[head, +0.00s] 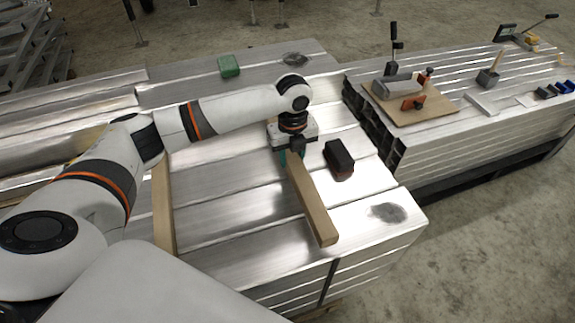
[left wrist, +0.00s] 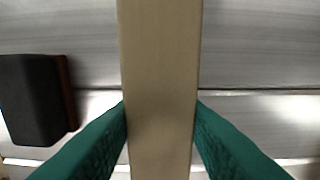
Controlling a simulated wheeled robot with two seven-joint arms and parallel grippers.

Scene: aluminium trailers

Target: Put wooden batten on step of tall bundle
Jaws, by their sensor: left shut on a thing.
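My left gripper (head: 291,158) is above the near bundle of aluminium profiles (head: 225,235), its green fingers pointing down. It is shut on a wooden batten (head: 313,208). The batten points towards the near edge of the bundle, and its far end is hidden under my gripper. In the left wrist view the batten (left wrist: 160,50) runs upright between both green fingers. I cannot tell whether it touches the metal below. A second wooden batten (head: 163,210) lies on the left of the bundle, partly behind my arm. My right gripper is not in view.
A black block with a reddish-brown side (head: 340,157) lies just right of my gripper, also in the left wrist view (left wrist: 35,100). A green box (head: 229,66) is further back. Another bundle (head: 450,150) at right carries a board (head: 435,108) and tools. A gap separates the bundles.

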